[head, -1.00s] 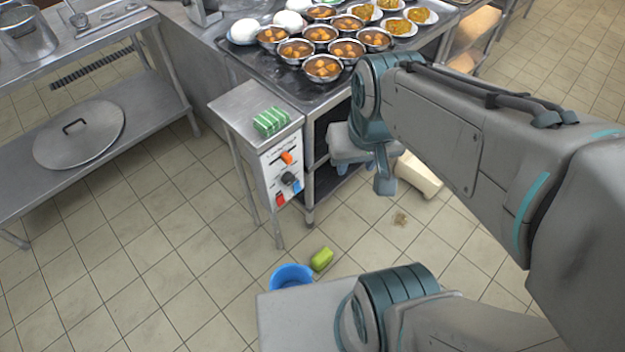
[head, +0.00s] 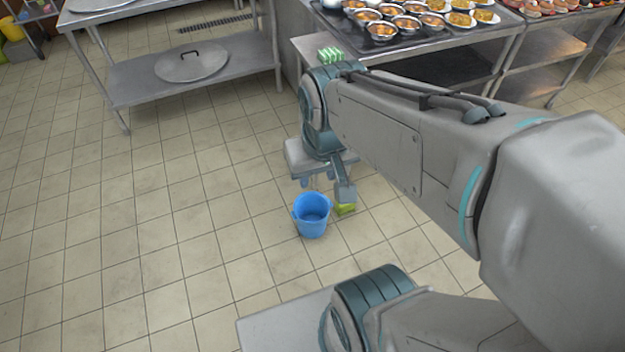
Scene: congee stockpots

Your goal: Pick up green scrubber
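A yellow-green block (head: 345,209), which looks like the green scrubber, lies on the tiled floor. It is just right of a blue bucket (head: 312,216) and partly hidden behind my arm's end. My gripper (head: 318,182) hangs at the end of the arm, over the floor close to the bucket and the block in the picture. Its fingers are small and partly hidden, so I cannot tell whether they are open. A stack of green-and-white striped pieces (head: 330,55) sits on a small steel side table (head: 309,46), partly behind my arm.
A steel table (head: 205,24) with a lower shelf holding a round lid (head: 191,62) stands at the back left. A counter with a dark tray (head: 345,38) of food bowls is at the back right. The tiled floor at left (head: 150,230) is clear.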

